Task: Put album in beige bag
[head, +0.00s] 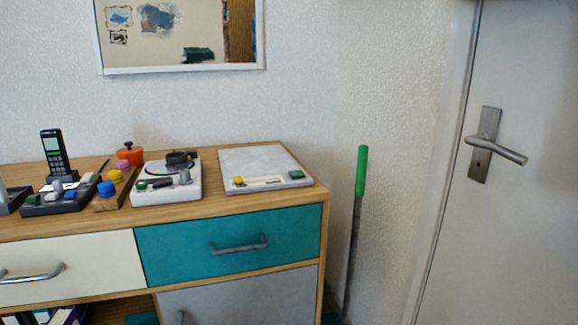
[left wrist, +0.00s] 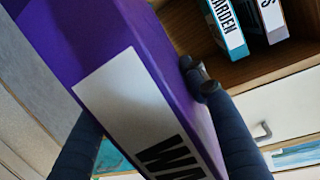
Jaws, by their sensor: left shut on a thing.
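The album (left wrist: 165,65) is purple with a white label showing large dark letters, "WA" at the cut-off end. It fills the middle of the left wrist view, tilted, and runs out of the picture. My left gripper (left wrist: 148,103) is shut on it, one dark finger on each side. No gripper shows in the head view, and my right gripper is in neither view. No beige bag shows in either view.
A teal album (left wrist: 226,25) and a grey one (left wrist: 270,18) stand in a wooden compartment (left wrist: 255,70) beside the held album. In the head view, a wooden cabinet (head: 325,235) carries several devices. A green-handled stick (head: 361,172) stands between cabinet and door (head: 530,230).

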